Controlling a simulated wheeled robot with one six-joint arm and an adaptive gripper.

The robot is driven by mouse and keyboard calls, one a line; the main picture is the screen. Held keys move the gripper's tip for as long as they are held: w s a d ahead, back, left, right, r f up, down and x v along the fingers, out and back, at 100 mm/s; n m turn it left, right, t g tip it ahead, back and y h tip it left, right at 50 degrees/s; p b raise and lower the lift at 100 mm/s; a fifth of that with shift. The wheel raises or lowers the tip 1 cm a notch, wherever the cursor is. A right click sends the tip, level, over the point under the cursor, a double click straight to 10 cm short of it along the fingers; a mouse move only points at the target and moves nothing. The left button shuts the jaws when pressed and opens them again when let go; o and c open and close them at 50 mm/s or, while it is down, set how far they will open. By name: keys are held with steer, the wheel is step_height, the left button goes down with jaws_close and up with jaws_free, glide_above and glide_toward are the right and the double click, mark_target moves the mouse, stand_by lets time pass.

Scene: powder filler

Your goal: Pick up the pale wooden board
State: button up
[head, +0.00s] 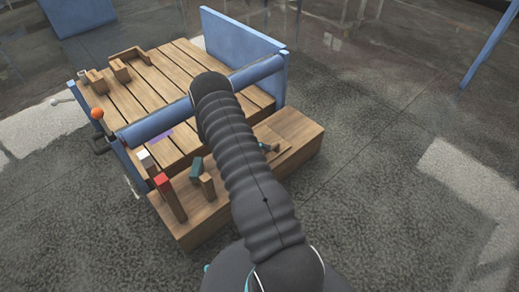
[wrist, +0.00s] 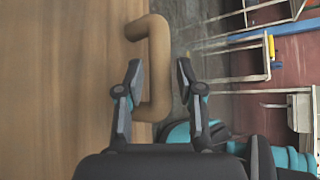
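A broad brown wooden surface (wrist: 60,80) fills the left of the wrist view, with a tan, C-shaped wooden handle (wrist: 159,65) standing out from its edge. I cannot tell whether this is the pale wooden board. My gripper (wrist: 156,80) is open, with one finger on each side of the handle's long bar. No contact is clear. In the head view my dark arm reaches over the front of a slatted wooden bench and hides most of my gripper. No separate pale board can be made out for sure there.
The slatted bench (head: 178,75) has a blue end panel (head: 245,50) and a blue rail (head: 160,122). A lower wooden step (head: 295,130) carries a red-topped post (head: 170,198) and a teal block (head: 196,170). Wooden blocks (head: 120,70) lie at the far left. The floor on the right is clear.

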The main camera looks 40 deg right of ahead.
steer(key=x, duration=0.3)
steer(key=shift+a, duration=0.1)
jaws_close()
steer(key=shift+r, duration=0.1)
steer(key=shift+r, duration=0.1)
